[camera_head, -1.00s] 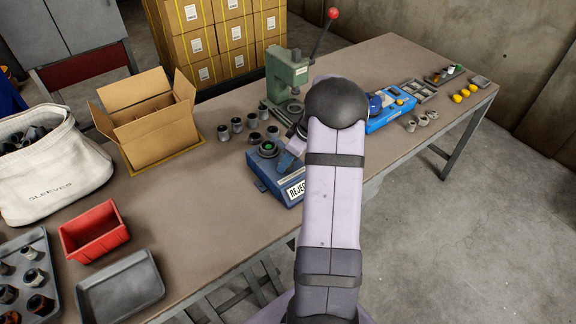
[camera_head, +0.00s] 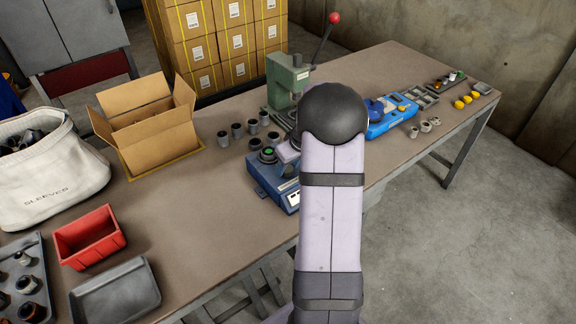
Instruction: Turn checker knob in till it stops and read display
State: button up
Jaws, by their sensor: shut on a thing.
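The blue checker box (camera_head: 268,183) stands near the table's front edge, left of my arm. A dark round seat with a green middle (camera_head: 268,154) is on its top. A pale strip of its front face (camera_head: 293,199) shows beside my arm, but no reading can be made out. My gripper (camera_head: 287,156) is at the right side of the box top, mostly behind my own arm. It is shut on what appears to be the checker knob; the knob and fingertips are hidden.
Several dark sleeves (camera_head: 237,131) stand behind the box, near the green press (camera_head: 287,78) with its red-tipped lever. A blue fixture (camera_head: 388,115) is to the right. A cardboard box (camera_head: 150,125), red bin (camera_head: 90,237) and grey tray (camera_head: 115,291) are left. The table's middle left is clear.

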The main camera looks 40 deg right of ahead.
jog(key=o, duration=1)
jog(key=shift+b+v, duration=0.7)
jog(key=shift+v, duration=3)
jog(key=shift+f, duration=0.1)
